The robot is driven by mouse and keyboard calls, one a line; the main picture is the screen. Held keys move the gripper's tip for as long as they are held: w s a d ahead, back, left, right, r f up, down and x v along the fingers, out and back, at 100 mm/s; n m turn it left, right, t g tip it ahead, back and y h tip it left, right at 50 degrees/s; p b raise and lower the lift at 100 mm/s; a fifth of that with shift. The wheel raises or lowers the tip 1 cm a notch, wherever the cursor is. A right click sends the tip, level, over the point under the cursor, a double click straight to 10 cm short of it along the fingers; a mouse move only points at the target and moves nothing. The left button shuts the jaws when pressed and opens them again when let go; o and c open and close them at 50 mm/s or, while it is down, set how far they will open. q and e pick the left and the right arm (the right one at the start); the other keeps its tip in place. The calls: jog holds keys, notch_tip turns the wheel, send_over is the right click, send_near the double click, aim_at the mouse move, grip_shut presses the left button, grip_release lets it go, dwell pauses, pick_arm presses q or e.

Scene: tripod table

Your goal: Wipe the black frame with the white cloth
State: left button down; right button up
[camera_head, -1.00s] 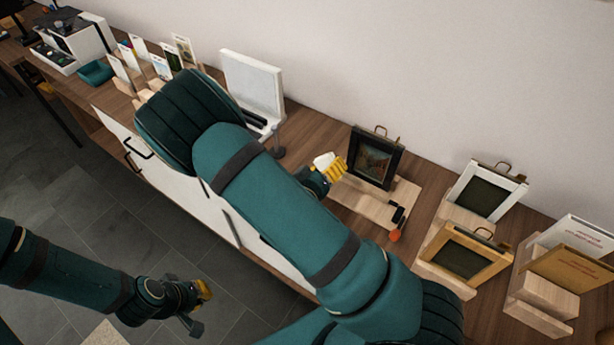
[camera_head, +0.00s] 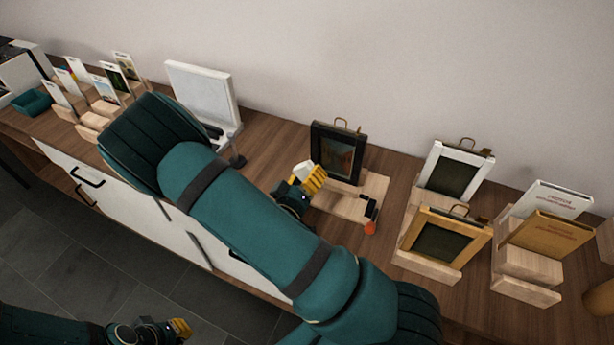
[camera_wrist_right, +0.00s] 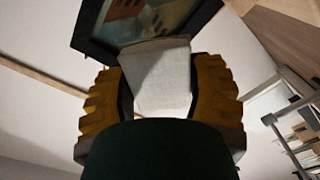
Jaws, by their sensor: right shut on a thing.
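The black frame (camera_head: 337,154) stands upright on a light wooden stand (camera_head: 352,204) on the brown counter, with a dark picture in it. My right gripper (camera_head: 312,177) is shut on the white cloth (camera_head: 301,171), in front of and to the left of the frame. In the right wrist view the cloth (camera_wrist_right: 161,78) sits between the yellow fingers, and the black frame (camera_wrist_right: 205,20) is just beyond it. I cannot tell whether the cloth touches the frame. My left gripper (camera_head: 180,328) is low at the bottom left, over the floor; its opening is unclear.
A white frame (camera_head: 455,170) and a gold frame (camera_head: 445,240) stand on wooden stands to the right. Books (camera_head: 553,236) stand further right. An orange-tipped item (camera_head: 370,226) lies by the black frame's stand. A white panel (camera_head: 203,95) stands to the left.

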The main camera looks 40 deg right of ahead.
aim_at(347, 161)
jog(key=shift+x, duration=2.65)
jog(key=shift+w+d, duration=0.35)
jog(key=shift+d, duration=0.3)
jog(key=shift+s+d, duration=0.55)
jog(key=shift+s, duration=0.5)
jog(key=shift+s+d, duration=0.5)
jog(key=shift+s, duration=0.55)
jog(key=shift+s+d, duration=0.55)
jog(key=shift+s, duration=0.5)
jog(key=shift+w, duration=0.1)
